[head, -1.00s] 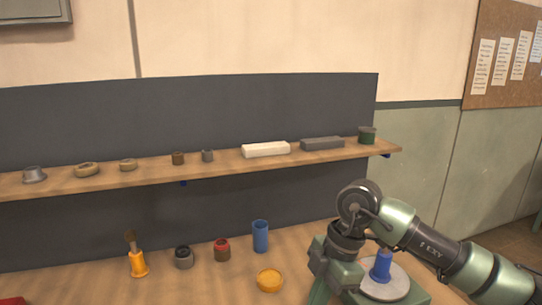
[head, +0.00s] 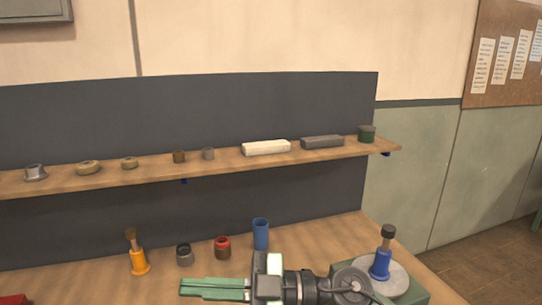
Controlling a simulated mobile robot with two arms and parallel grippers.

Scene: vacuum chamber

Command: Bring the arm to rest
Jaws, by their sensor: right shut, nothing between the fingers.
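My right arm (head: 310,286) lies low across the front of the bench, and its right gripper (head: 186,287) points to the left of the picture. The green fingers are shut with nothing between them. The gripper is in front of the orange holder with a brush, the grey jar and the red jar, and looks apart from them. My left gripper is not in view.
The wooden bench holds an orange brush holder (head: 138,261), grey jar (head: 184,255), red jar (head: 222,248) and blue cup (head: 261,234). A blue dark-topped piece (head: 380,265) stands on a grey disc (head: 398,281) at right. Behind, a shelf (head: 225,163) holds several small parts.

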